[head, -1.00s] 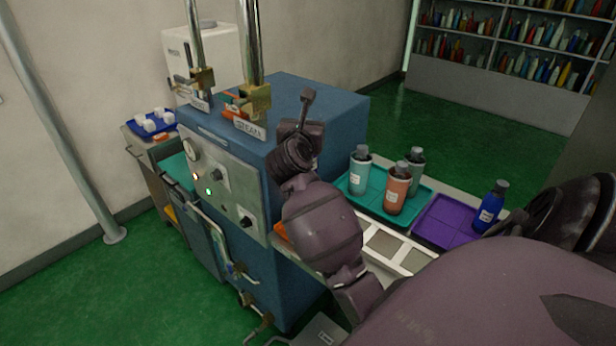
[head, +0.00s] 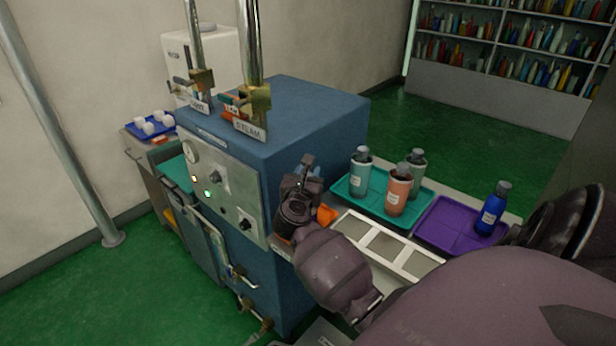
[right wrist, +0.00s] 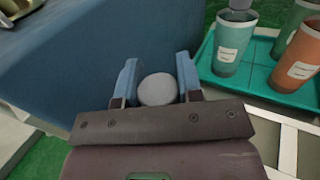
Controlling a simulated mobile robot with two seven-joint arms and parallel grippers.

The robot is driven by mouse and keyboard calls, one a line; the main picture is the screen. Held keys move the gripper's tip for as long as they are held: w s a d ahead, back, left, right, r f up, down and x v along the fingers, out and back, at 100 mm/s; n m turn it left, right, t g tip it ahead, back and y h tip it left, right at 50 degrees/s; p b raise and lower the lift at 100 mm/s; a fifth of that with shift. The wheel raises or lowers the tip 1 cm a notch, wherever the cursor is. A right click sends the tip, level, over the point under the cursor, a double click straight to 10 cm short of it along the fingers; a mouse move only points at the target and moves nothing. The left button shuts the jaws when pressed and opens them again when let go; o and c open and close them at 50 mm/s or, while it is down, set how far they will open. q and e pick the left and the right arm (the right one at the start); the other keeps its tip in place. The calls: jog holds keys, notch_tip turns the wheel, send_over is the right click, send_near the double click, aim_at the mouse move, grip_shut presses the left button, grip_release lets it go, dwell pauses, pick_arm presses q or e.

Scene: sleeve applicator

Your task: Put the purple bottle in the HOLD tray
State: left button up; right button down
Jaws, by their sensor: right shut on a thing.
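My right gripper (head: 312,172) is low beside the right side of the blue machine. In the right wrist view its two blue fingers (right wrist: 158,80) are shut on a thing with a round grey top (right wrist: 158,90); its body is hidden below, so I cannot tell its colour. No purple bottle shows plainly. A purple tray (head: 440,226) carries a dark blue bottle (head: 491,210) at its right end. A teal tray (head: 426,200) holds a teal bottle (head: 360,175), an orange bottle (head: 398,193) and a grey-green bottle (head: 416,170). I read no HOLD label. My left gripper is not in view.
The blue machine (head: 320,110) with brass fittings stands close to my right gripper. An orange thing (head: 327,215) lies beside the gripper. A white frame with grey panels (head: 385,244) lies before the trays. A blue tray (head: 130,130) with white cups is at far left.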

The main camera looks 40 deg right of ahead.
jog(key=shift+f, duration=0.1)
jog(key=shift+f, duration=0.15)
jog(key=c, duration=0.8)
grip_release()
